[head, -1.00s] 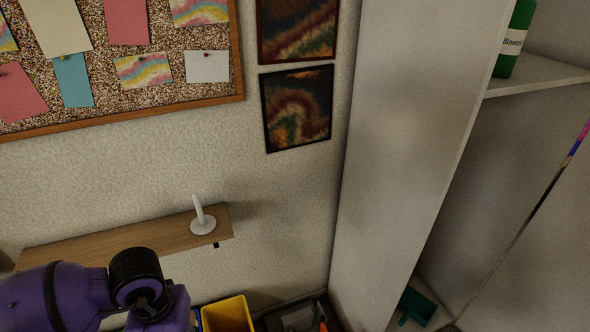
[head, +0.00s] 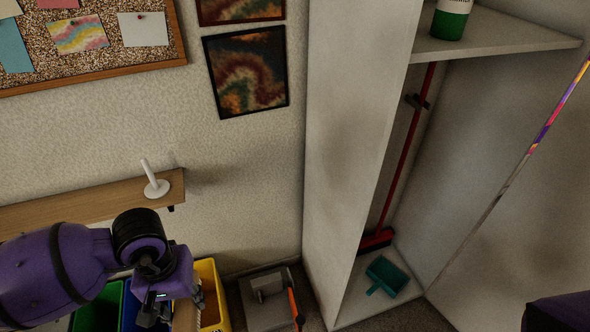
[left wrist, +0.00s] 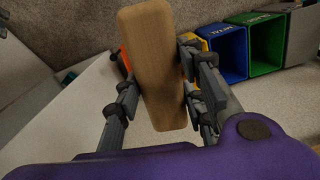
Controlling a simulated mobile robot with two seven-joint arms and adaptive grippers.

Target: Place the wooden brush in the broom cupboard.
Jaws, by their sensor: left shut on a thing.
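The wooden brush (left wrist: 155,60) is a pale brown block with rounded ends, held between the two fingers of my left gripper (left wrist: 162,85) in the left wrist view. In the head view, my left gripper (head: 168,308) is at the lower left, with part of the brush (head: 187,315) below it. The broom cupboard (head: 352,110) is the tall pale unit to the right, open at the front. My left gripper is outside it, to its left. My right gripper is not in view.
The cupboard holds a green bottle (head: 452,20) on its shelf (head: 500,38), a red broom (head: 406,150) and a teal dustpan (head: 388,274) at its bottom. A yellow bin (head: 208,275) and others stand below.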

